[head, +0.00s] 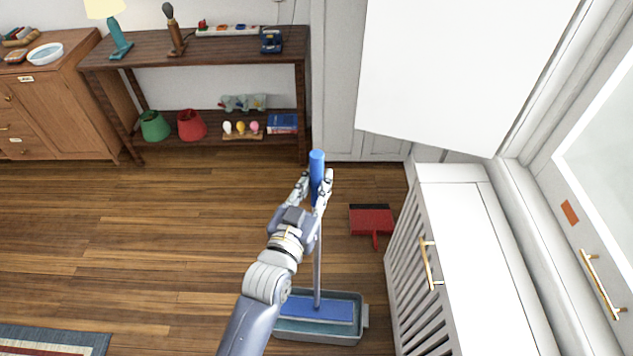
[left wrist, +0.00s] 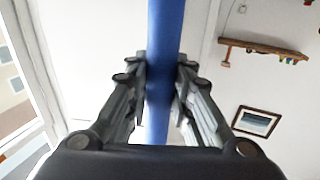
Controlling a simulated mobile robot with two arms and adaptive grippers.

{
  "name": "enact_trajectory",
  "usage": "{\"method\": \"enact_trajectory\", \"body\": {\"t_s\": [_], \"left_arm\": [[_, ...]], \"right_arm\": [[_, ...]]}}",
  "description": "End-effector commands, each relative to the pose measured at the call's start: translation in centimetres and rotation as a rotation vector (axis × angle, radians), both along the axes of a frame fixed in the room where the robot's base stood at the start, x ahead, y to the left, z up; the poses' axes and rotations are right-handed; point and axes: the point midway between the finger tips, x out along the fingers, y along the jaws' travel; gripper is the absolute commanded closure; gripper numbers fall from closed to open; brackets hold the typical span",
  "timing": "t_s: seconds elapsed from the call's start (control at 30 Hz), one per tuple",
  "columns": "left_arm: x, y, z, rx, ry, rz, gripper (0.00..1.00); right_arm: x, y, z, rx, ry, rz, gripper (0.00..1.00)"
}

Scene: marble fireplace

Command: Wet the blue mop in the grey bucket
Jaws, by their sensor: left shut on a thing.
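The mop (head: 317,163) has a blue grip, a thin grey pole and a flat blue head. It stands nearly upright. The blue head (head: 335,309) shows inside the rim of the grey bucket (head: 345,338), a low rectangular tub on the floor. I cannot tell how deep the head sits. My left gripper (head: 315,186) is shut around the blue grip, just below its top. In the left wrist view the blue handle (left wrist: 165,25) runs between the two fingers of the gripper (left wrist: 162,78). My arm hides the bucket's left end. My right gripper is not in view.
A red dustpan (head: 371,220) lies on the floor right of the mop. A white slatted cabinet (head: 480,270) stands at the right. A dark wooden shelf table (head: 200,48) is at the back. A rug (head: 50,340) is at lower left; the floor between is clear.

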Motion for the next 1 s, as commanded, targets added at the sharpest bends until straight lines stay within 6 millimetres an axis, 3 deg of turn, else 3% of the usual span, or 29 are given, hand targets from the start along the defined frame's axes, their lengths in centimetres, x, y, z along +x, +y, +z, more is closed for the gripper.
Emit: {"method": "enact_trajectory", "body": {"t_s": [0.03,0.23,0.7,1.0], "left_arm": [[0.0,0.0,-1.2,-0.003,-0.005,0.001,1.0],[0.0,0.0,-3.9,-0.002,-0.006,0.001,1.0],[0.0,0.0,-10.3,-0.001,-0.005,0.0,1.0],[0.1,0.0,-11.7,-0.001,-0.006,0.001,1.0]], "right_arm": [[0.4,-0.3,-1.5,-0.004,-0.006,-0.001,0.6],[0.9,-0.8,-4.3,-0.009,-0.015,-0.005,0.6],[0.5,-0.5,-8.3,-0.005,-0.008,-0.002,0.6],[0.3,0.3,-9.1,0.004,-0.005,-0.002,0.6]]}}
